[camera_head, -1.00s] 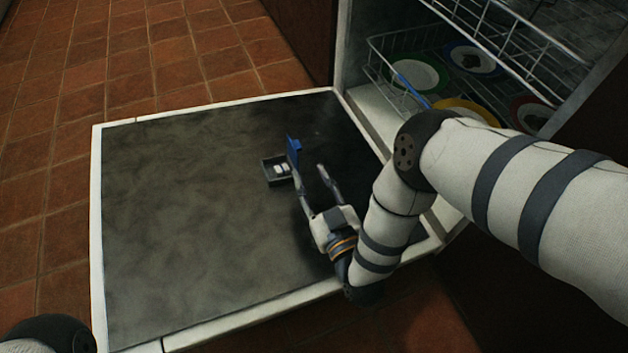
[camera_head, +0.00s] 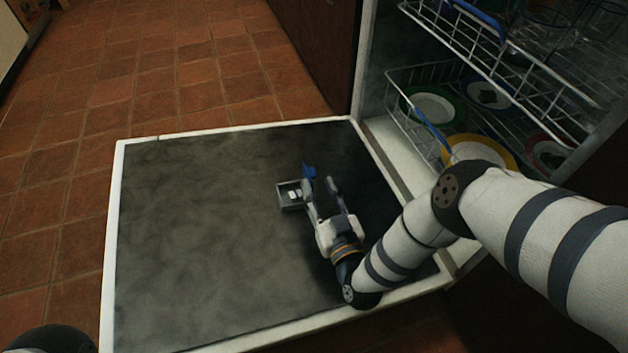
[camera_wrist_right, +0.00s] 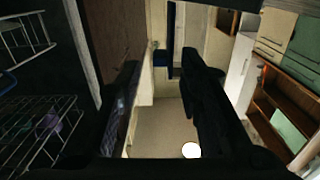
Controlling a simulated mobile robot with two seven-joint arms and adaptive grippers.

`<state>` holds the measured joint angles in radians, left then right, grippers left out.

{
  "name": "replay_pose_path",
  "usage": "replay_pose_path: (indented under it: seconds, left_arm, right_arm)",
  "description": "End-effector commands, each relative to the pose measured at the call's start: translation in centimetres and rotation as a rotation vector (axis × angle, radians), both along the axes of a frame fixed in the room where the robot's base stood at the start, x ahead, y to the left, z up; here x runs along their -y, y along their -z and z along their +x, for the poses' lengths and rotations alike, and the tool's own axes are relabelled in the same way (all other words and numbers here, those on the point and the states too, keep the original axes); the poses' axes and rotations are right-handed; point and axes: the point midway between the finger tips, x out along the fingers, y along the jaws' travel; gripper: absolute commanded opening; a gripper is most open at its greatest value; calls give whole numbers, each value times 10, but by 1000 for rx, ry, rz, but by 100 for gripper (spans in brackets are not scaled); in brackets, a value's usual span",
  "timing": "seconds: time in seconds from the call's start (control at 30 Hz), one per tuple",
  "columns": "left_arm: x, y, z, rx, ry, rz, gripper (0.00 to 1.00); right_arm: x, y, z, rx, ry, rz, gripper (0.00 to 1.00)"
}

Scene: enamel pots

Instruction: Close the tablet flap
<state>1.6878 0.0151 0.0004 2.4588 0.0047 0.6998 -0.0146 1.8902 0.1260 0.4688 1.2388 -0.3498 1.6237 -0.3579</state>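The tablet compartment (camera_head: 284,208) is a small grey tray with white tablets (camera_head: 293,193) in it, on the inside of the lowered dishwasher door. Its blue flap (camera_head: 309,171) stands up at the tray's right side, so the tray is open. My right gripper (camera_head: 317,184) is open. Its left finger is at the tray's right edge and covers the flap's lower part; whether they touch is unclear. The right finger is farther right, over the door. Both fingers show in the right wrist view (camera_wrist_right: 160,95) with nothing clearly held between them. My left gripper is out of view.
The dark door panel (camera_head: 190,240) with its white rim is otherwise clear. The dishwasher opening is at the right, with a lower rack (camera_head: 413,127) of plates (camera_head: 432,107) and an upper rack (camera_head: 520,62) above. Tiled floor (camera_head: 190,70) lies beyond the door.

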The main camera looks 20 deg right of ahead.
Motion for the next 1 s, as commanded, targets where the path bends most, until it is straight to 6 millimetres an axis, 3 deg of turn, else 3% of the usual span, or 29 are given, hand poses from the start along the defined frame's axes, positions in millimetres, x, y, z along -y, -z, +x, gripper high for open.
replay_pose_path:
  seconds: [0.1, 0.2, 0.5, 0.53, 0.67, 1.0]
  left_arm:
    - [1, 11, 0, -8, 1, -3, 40]
    - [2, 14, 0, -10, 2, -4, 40]
    - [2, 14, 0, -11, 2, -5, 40]
    - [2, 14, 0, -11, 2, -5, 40]
    - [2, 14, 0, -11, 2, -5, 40]
    - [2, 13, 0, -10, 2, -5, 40]
  right_arm:
    - [-1, 3, 24, 1, 1, 0, 33]
    - [-1, 2, 35, 0, 1, 0, 33]
    - [-1, -1, 41, 1, 0, 0, 33]
    - [-1, -1, 41, 1, 0, 0, 31]
    - [-1, -1, 41, 0, 0, 0, 2]
    - [-1, -1, 40, 0, 2, -16, 0]
